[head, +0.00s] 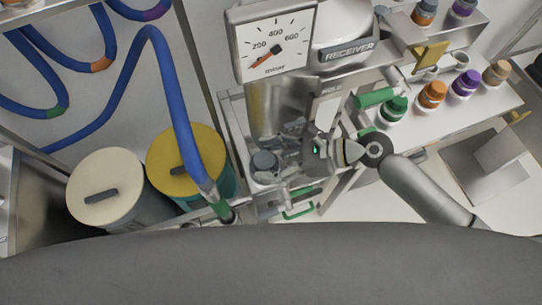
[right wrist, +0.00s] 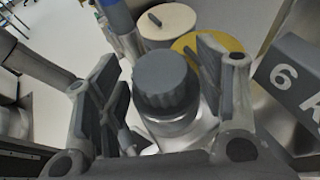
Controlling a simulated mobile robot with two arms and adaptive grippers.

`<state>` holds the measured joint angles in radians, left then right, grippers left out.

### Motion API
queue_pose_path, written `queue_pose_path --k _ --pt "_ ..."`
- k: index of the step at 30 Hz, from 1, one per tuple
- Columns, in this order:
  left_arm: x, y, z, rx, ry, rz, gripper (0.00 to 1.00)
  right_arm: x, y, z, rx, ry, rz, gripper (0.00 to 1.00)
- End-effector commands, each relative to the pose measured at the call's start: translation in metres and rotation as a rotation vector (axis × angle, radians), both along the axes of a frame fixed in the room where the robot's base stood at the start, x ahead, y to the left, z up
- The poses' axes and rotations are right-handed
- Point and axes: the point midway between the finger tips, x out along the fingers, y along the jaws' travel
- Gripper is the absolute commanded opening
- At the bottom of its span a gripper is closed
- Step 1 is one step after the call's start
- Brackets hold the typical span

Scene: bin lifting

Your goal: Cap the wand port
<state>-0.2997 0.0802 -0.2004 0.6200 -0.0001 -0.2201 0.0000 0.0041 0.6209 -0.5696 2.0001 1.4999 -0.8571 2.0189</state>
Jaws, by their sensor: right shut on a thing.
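A dark grey ribbed cap (head: 264,160) is at the left of my right gripper (head: 280,161) in the head view. In the right wrist view the same cap (right wrist: 164,80) is between the two fingers of that gripper (right wrist: 165,68), which is shut on it. A pale metallic round stub (right wrist: 182,132) shows just below the cap; I take it as the wand port. I cannot tell whether the cap is seated on it or held just above. My left gripper is out of view.
A receiver with a dial gauge (head: 274,45) stands behind the gripper. A blue hose (head: 181,110) hangs down to a green-ringed end at the left. Cream (head: 105,180) and yellow (head: 180,140) lidded drums are further left. Coloured-cap bottles (head: 432,94) fill the right shelf.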

Motion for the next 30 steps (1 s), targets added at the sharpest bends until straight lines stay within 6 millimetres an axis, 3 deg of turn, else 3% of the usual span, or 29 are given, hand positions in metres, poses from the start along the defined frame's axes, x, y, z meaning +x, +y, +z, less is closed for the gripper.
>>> queue_pose_path --k 9,10,15,30 --pt "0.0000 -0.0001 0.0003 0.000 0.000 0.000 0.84 -0.0009 -0.0004 -0.0037 -0.005 0.003 0.001 0.30" --pt "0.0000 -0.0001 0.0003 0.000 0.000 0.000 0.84 -0.0010 -0.0005 -0.0038 -0.005 0.004 0.001 0.66" --pt "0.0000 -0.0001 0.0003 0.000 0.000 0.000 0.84 -0.0007 -0.0004 -0.0031 -0.004 0.003 0.001 0.87" --pt "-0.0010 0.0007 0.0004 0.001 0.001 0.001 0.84 -0.0004 -0.0016 -0.0017 -0.003 0.001 0.000 0.87"
